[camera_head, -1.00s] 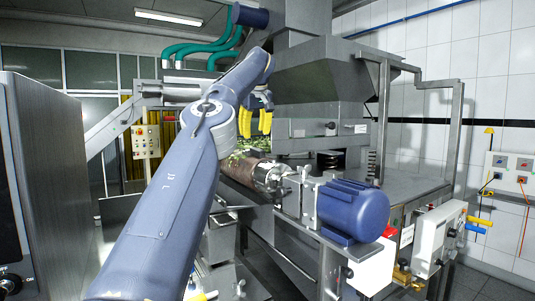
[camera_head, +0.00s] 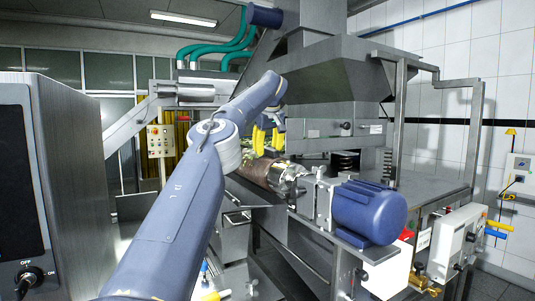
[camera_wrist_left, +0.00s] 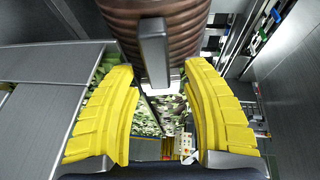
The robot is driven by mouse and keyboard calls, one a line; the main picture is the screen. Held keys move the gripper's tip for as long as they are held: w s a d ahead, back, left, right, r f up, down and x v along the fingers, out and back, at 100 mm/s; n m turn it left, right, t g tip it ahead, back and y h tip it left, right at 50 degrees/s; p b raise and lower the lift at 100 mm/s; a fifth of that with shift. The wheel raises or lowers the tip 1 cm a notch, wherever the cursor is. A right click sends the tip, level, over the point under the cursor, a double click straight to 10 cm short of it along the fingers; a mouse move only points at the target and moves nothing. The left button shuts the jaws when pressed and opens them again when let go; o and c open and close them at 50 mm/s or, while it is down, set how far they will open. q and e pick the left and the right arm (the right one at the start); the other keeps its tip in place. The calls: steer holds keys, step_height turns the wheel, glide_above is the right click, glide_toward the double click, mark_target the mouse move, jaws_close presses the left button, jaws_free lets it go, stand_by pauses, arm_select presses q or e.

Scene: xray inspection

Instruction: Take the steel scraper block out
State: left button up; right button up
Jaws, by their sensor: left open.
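A plain grey rectangular block (camera_wrist_left: 153,52), which looks like the steel scraper block, shows at top centre in the left wrist view, in front of the brown ribbed roller (camera_wrist_left: 188,25). Whether it touches the roller I cannot tell. My left gripper (camera_wrist_left: 165,105) is open, its two yellow curved fingers wide apart, with nothing between the tips. The block's lower end lies between the upper parts of the fingers in the picture. In the head view the left gripper (camera_head: 268,140) is just above and behind the roller (camera_head: 262,172); the block cannot be made out there. My right gripper is not in view.
A blue motor (camera_head: 368,211) stands at the roller's near end. The large steel hood (camera_head: 335,85) rises close to the right of the gripper. A steel cabinet (camera_head: 70,150) fills the left side. Green leafy material (camera_wrist_left: 165,105) lies below the fingers.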

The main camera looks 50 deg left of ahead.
arm_select(q)
steer(key=shift+c, duration=0.4)
jaws_close()
steer(key=shift+r, duration=0.15)
